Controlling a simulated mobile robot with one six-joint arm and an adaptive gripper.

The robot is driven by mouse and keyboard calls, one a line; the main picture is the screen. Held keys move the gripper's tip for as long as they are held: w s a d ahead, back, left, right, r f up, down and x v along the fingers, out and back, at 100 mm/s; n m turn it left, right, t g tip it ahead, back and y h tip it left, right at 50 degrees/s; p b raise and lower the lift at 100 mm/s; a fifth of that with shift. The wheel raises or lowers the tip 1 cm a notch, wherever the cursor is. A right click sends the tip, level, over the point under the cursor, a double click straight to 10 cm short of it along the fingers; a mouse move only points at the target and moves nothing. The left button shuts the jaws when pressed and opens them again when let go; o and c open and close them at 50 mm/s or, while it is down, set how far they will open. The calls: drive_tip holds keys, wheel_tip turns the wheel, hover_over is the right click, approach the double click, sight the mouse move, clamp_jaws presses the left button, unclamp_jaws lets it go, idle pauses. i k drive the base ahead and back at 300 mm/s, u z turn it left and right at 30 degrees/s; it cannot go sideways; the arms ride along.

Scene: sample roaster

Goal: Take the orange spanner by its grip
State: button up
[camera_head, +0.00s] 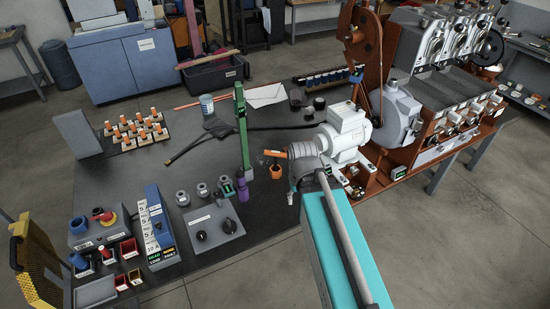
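I cannot pick out the orange spanner for certain. A short orange bar (275,153) lies level beside a grey ribbed cylinder (302,150), right of the green upright post. Its right end meets or passes behind the cylinder, and I cannot tell which. A small orange cup (276,172) stands just below it on the dark table (225,172). My teal arm link reaches up from the bottom edge towards this spot. My gripper (293,184) seems to be at the grey metal parts by the link's far end. Its fingers are too small and covered to read.
A green post (242,125) and a purple bottle (243,189) stand left of the bar. The orange-brown roaster (400,150) and a white motor (345,125) crowd the right. A grey switch box (213,228) sits at the front. A thin orange-red stick (187,105) lies farther back.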

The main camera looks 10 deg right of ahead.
sight(276, 154)
drive_tip(key=z, duration=0.05)
drive_tip(key=i, duration=1)
drive_tip(key=u, duration=0.05)
